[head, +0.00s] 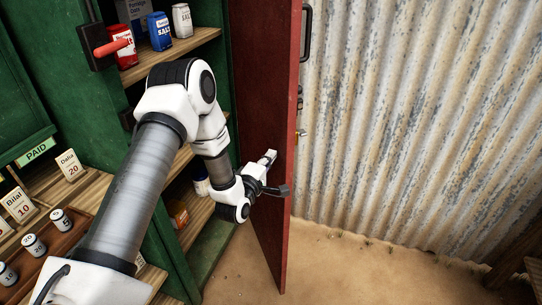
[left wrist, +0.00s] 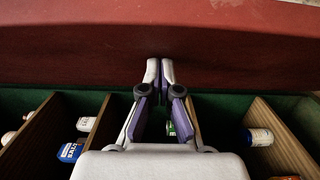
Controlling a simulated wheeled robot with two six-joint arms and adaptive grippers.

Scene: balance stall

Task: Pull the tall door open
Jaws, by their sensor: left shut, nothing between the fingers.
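The tall door (head: 262,120) is dark red and stands swung out from the green cabinet, seen nearly edge-on in the head view. A dark bar handle (head: 307,32) is on its outer side, near the top. My left gripper (head: 270,156) is on the inner side of the door, between it and the shelves. In the left wrist view, the fingers (left wrist: 160,66) are shut and empty, pointing at the door's red face (left wrist: 230,45). I cannot tell whether the fingertips touch it. My right gripper is not in view.
The green cabinet (head: 60,40) has wooden shelves with several containers, including a blue salt tub (head: 159,31). A red-handled lever (head: 112,47) is on its frame. A counter with cards and small weights (head: 60,219) is at left. Corrugated wall (head: 430,110) stands behind; sandy ground (head: 350,270) is clear.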

